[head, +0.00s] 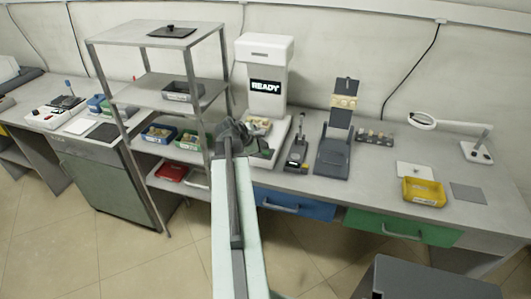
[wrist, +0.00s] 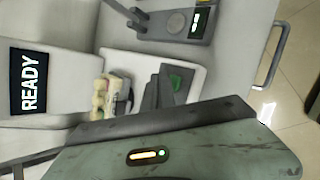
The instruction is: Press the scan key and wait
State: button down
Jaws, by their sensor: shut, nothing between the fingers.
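The white machine (head: 263,60) stands on the bench with a black screen (head: 265,87) that reads READY. The same screen shows sideways in the wrist view (wrist: 29,81). On the machine's pale base is a green key (wrist: 176,81), which I take to be the scan key. My gripper (wrist: 163,80) is shut and empty, its dark fingertips close beside the green key. I cannot tell whether they touch it. In the head view my gripper (head: 247,140) is over the front of the machine's base and hides part of it.
Beige pieces (wrist: 106,96) sit on the machine's base next to my fingers. A grey device with a round dial (wrist: 176,22) stands beside it. A metal shelf rack (head: 165,95) rises to the left. A yellow bin (head: 424,191) sits on the right of the bench.

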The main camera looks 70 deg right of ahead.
aim_at(264, 153)
jog(key=shift+f+b, duration=0.4)
jog(key=shift+f+b, duration=0.5)
dwell(0.7)
jog(key=shift+r, duration=0.1)
jog(key=shift+r+p, duration=0.8)
jog(key=shift+p, duration=0.1)
notch_tip(264, 153, up, 5)
jog(key=p, duration=0.5)
jog(key=shift+r, duration=0.15)
dwell(0.3)
